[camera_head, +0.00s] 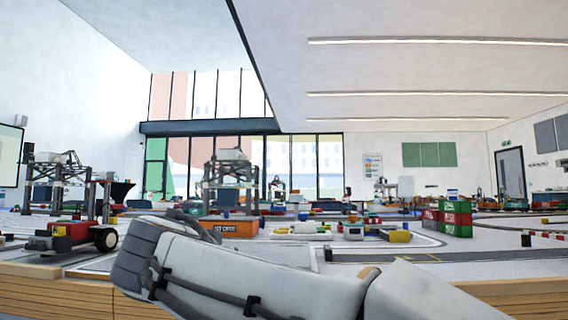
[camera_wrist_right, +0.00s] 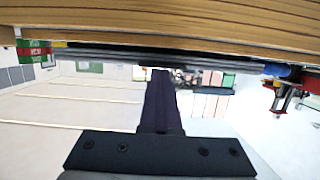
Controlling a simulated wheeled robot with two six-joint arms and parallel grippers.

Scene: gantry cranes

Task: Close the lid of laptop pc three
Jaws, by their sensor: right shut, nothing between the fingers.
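I cannot clearly make out laptop pc three or its lid in either view. A thin dark flat edge (camera_wrist_right: 110,53) runs along the wooden table front in the right wrist view, and I cannot tell whether it is part of a laptop. My right arm crosses the front of the table in the head view and hides what lies behind it. My right gripper shows in the right wrist view (camera_wrist_right: 160,75) as one dark finger bar, shut and empty, its tip close to that dark edge. My left gripper is in neither view.
The table (camera_head: 60,285) holds a red wheeled vehicle (camera_head: 75,235) at left, an orange container (camera_head: 228,227) behind my arm, and stacked red and green containers (camera_head: 455,217) at right. Gantry cranes (camera_head: 230,170) stand behind. Grey track surface right of my arm is fairly clear.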

